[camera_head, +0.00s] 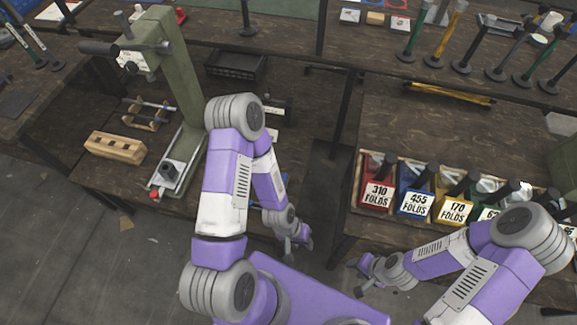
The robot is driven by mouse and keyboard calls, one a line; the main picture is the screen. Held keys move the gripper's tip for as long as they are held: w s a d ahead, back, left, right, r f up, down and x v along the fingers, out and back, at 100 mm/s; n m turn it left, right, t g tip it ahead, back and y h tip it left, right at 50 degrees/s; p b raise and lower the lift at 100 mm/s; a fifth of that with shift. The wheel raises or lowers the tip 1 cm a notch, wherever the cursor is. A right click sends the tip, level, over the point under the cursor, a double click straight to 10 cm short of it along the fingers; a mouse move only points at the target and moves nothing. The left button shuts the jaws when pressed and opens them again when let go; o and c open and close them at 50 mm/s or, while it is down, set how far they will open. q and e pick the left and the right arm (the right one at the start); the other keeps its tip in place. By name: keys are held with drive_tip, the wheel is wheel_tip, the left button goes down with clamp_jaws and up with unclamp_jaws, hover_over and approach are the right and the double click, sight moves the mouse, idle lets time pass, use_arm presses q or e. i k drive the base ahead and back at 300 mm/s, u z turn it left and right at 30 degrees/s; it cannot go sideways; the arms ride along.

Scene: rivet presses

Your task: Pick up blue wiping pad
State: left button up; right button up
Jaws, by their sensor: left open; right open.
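A small blue patch (284,177) shows on the left workbench beside my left forearm. It may be the blue wiping pad, but my arm hides most of it and I cannot be sure. My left gripper (297,250) is open and empty, low in front of the left bench's edge and nearer to me than the blue patch. My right gripper (357,277) is open and empty, in front of the right bench and below the row of coloured bins.
A green rivet press (178,85) stands on the left bench (95,180), with a wooden block (115,147) beside it. A black tray (235,65) lies behind. Coloured bins (416,200) line the right bench. A dark gap separates the benches.

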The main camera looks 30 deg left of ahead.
sight(285, 178)
drive_tip(key=u, duration=0.5)
drive_tip(key=k, duration=0.6)
drive_tip(key=u, duration=1.05)
drive_tip(key=i, duration=1.1)
drive_tip(key=z, duration=0.3)
